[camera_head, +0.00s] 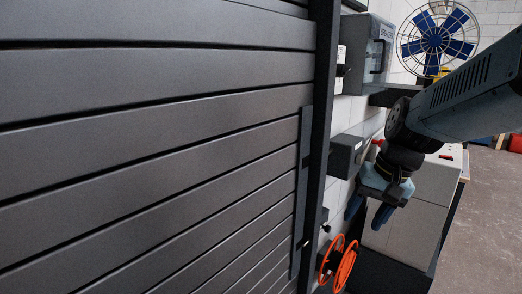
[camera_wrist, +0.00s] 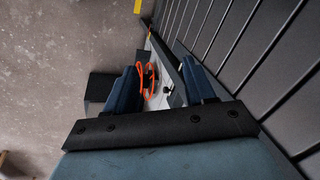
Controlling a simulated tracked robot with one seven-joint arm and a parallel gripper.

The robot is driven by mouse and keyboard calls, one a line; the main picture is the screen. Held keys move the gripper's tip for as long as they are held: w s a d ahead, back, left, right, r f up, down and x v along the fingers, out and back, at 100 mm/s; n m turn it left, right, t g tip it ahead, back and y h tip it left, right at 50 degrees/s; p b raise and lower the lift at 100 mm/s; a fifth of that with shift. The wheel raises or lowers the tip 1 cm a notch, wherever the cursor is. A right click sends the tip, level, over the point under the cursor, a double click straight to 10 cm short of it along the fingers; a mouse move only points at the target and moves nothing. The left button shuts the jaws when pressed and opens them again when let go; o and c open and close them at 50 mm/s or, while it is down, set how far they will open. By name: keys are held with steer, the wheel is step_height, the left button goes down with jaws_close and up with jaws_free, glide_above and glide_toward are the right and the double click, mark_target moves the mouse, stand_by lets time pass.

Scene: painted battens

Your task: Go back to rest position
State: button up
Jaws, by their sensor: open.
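My gripper (camera_head: 367,213) hangs at the end of my arm on the right side of the head view, with its two blue fingers pointing down. The fingers are apart and nothing shows between them. The wrist view also shows my gripper (camera_wrist: 162,82), with a blue finger on each side and a clear gap.
A wall of dark battens (camera_head: 150,150) fills the left of the head view. A grey breaker box (camera_head: 368,55), a smaller grey box (camera_head: 346,155) and a blue-bladed fan (camera_head: 437,38) are near my arm. A light cabinet (camera_head: 418,228) stands behind the gripper. Open floor (camera_head: 490,225) lies at right.

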steer(key=s+d+r+n+t+h, duration=0.1)
steer(key=s+r+n+t+h, duration=0.1)
steer(key=s+r+n+t, duration=0.1)
step_height(320, 180, up, 3)
steer(key=shift+s+d+t+h, duration=0.35)
steer(key=shift+s+t, duration=0.15)
steer(key=shift+s, duration=0.5)
steer(key=shift+c, duration=0.2)
stand_by(1.2)
steer(key=shift+c, duration=0.8)
